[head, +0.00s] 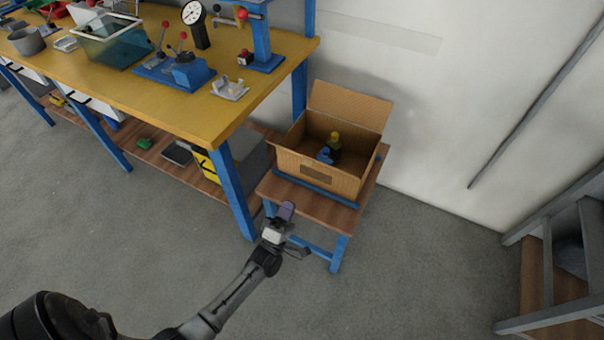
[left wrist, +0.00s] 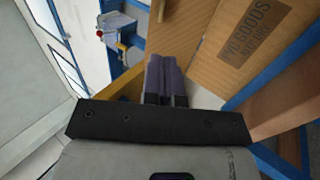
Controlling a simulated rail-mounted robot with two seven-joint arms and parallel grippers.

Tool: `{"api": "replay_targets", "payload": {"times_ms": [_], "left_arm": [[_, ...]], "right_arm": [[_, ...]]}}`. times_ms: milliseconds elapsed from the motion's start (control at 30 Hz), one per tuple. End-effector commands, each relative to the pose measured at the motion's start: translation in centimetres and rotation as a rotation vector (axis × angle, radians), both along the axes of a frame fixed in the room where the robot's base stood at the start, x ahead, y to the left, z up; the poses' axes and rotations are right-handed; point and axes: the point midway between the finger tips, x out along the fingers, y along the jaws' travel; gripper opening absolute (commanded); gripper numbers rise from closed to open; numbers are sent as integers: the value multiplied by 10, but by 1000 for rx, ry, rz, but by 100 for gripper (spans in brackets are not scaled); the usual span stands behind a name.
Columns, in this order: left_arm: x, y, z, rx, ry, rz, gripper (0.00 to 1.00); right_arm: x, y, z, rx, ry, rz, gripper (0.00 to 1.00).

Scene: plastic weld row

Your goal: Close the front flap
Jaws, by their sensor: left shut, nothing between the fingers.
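An open cardboard box (head: 318,176) stands on a small side table. Its back flap (head: 350,103) stands up and leans back. The front side carries a dark label and also shows in the left wrist view (left wrist: 215,65); I cannot clearly tell the front flap from the front wall. Inside the box are a yellow-green item (head: 334,144) and a blue item (head: 325,155). My left gripper (head: 287,210) is shut and empty, in front of the box and apparently apart from it. Its purple fingers (left wrist: 163,68) point toward the box in the left wrist view. My right gripper is not seen.
The side table (head: 330,213) has blue legs. A yellow-topped workbench (head: 200,115) with fixtures stands left of the box, its blue leg (head: 232,190) near my left gripper. A white wall (head: 430,120) is behind. A shelf rack (head: 560,235) stands right. The front floor is clear.

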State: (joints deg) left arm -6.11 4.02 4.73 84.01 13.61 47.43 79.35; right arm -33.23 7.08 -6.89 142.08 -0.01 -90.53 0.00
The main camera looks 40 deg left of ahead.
Motion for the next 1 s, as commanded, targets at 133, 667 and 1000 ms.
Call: {"api": "replay_targets", "payload": {"times_ms": [133, 667, 1000], "left_arm": [[24, 6, 16, 1, -4, 1, 0], [81, 19, 57, 1, 0, 2, 0], [86, 20, 62, 2, 2, 2, 0]], "right_arm": [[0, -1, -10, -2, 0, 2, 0], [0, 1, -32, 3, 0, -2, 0], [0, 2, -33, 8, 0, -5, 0]]}}
